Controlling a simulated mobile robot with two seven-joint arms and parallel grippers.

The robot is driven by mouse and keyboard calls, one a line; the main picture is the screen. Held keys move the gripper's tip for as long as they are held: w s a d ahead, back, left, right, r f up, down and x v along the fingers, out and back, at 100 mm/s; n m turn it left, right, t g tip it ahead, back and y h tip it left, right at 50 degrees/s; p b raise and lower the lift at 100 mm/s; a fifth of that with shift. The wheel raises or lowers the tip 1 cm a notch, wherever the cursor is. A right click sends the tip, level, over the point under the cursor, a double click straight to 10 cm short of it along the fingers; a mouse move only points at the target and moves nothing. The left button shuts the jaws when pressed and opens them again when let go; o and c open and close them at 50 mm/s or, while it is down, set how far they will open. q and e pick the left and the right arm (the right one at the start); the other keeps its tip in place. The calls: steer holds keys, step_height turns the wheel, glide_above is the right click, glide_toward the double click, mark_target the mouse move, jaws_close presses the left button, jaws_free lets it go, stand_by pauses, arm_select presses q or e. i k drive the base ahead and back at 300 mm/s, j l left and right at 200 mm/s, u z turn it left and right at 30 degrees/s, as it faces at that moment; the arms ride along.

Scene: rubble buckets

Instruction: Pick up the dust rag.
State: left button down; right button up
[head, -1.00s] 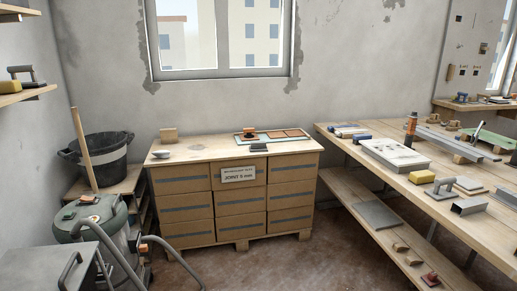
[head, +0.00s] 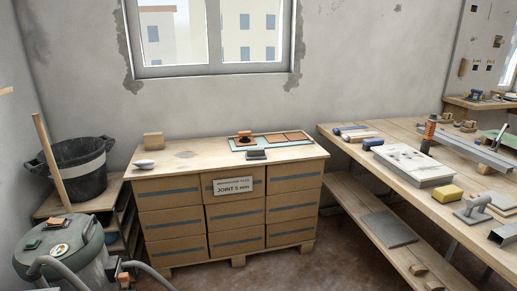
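I cannot pick out a dust rag for certain in the head view. A small dark grey flat item (head: 257,155) lies on the wooden top of the stacked boxes (head: 190,160), in front of a tray with tiles (head: 280,138); it is too small to tell whether it is cloth. Blue and pale items (head: 352,132) lie at the far left end of the long workbench, also unclear. Neither of my grippers is in view.
The long workbench (head: 440,170) at right carries a white slab (head: 413,166), a yellow sponge (head: 447,193) and metal profiles. Brown floor (head: 310,268) shows between.

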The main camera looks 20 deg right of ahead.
mark_target(251, 153)
steer(key=i+l, duration=0.15)
steer(key=i, duration=0.25)
steer(key=i+l, duration=0.15)
steer(key=i, duration=0.25)
steer(key=i+l+z, duration=0.1)
steer(key=i, duration=0.3)
steer(key=l, duration=0.1)
